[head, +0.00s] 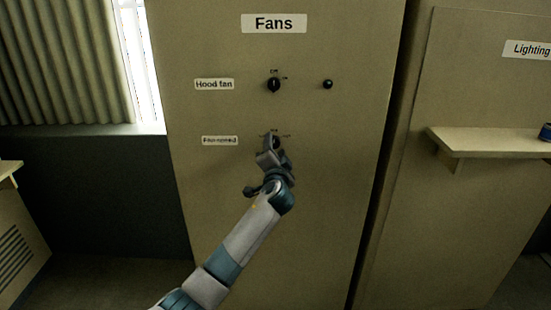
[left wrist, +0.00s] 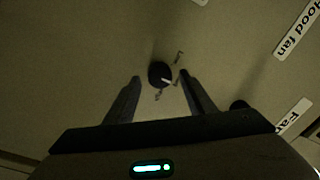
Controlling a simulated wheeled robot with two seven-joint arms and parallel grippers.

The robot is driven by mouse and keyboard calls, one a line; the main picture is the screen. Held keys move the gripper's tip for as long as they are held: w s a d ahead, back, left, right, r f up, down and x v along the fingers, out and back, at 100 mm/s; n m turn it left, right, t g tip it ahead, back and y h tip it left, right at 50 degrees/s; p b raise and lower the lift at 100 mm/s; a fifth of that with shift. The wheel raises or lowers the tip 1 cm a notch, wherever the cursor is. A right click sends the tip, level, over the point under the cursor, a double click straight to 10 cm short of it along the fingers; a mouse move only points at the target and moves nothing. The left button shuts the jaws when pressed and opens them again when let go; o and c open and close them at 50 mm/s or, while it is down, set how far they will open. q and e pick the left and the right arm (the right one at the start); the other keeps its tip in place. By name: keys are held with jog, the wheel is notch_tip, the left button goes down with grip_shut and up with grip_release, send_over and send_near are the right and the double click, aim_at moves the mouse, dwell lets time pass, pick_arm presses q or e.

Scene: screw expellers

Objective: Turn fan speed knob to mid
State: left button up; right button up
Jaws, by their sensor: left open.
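The fan speed knob (left wrist: 160,73) is round and black with a white pointer. In the left wrist view the pointer points to the lower right, roughly toward the middle of the small printed marks around it. My left gripper (left wrist: 160,76) is open, with one fingertip on each side of the knob and a gap to each. I cannot tell how deep the fingers reach around it. In the head view my left gripper (head: 272,146) covers most of this knob, below the marks and right of its blurred label (head: 220,140). My right gripper is not in view.
The hood fan knob (head: 274,85) stands above on the same panel, with a small black button (head: 327,84) to its right. A "Fans" sign (head: 274,23) is at the top. A shelf (head: 478,142) juts from the lighting panel at right. The panel around my gripper is otherwise flat.

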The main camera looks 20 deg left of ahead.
pick_arm(q)
jog(key=b+v, duration=0.4)
jog(key=v, duration=1.3)
jog(key=shift+s+f, duration=0.15)
jog(key=shift+s, duration=0.05)
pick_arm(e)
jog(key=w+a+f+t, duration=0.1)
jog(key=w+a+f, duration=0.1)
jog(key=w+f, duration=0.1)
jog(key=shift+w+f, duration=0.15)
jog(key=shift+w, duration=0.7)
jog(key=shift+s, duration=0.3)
